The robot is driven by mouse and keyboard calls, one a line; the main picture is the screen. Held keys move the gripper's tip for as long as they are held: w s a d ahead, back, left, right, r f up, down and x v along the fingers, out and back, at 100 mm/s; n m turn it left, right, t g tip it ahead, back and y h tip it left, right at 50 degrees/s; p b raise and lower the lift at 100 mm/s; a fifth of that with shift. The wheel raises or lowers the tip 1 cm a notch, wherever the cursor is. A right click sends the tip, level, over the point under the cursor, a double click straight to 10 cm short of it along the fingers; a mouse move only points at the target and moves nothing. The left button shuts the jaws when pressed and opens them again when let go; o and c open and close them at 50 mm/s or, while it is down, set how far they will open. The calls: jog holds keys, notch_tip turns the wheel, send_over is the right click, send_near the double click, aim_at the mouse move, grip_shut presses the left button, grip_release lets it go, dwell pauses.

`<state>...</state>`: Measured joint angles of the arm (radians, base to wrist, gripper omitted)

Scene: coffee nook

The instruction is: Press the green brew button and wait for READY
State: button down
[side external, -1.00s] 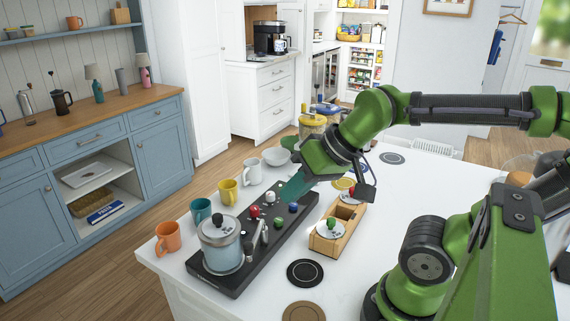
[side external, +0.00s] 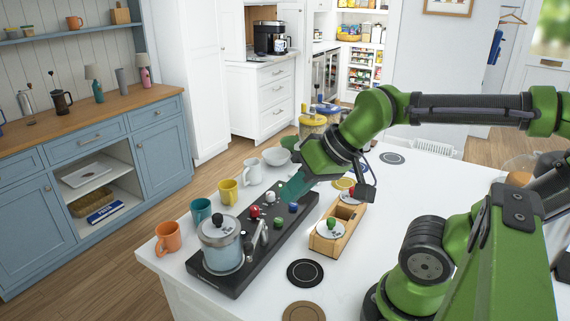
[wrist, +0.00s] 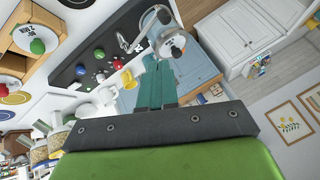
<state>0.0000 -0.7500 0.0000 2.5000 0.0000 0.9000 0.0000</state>
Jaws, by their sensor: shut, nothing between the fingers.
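The black brew panel (side external: 240,277) lies on the white counter, with red (side external: 255,211), white (side external: 270,196) and blue (side external: 293,207) buttons. The green button (side external: 278,222) sits nearer the glass pot (side external: 221,247) than the blue one; it also shows in the wrist view (wrist: 80,70). My gripper (side external: 283,199), with teal fingers, is shut and empty above the panel, near the white and blue buttons in the side view. It appears apart from the green button. The wrist view shows the closed fingers (wrist: 152,62) side by side. I see no legible READY sign.
A wooden holder (side external: 325,244) with a green-topped piece stands right of the panel. Orange (side external: 167,237), teal (side external: 201,211), yellow (side external: 228,191) and white (side external: 250,171) mugs line its left side. A black coaster (side external: 305,273) lies in front.

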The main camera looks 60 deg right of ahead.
jog(key=m+y, duration=0.4)
jog(key=m, duration=1.1)
send_over(282, 219)
notch_tip(282, 219, down, 9)
jog(key=shift+r, duration=0.2)
jog(key=shift+s+f, duration=0.1)
jog(key=shift+f, duration=4.35)
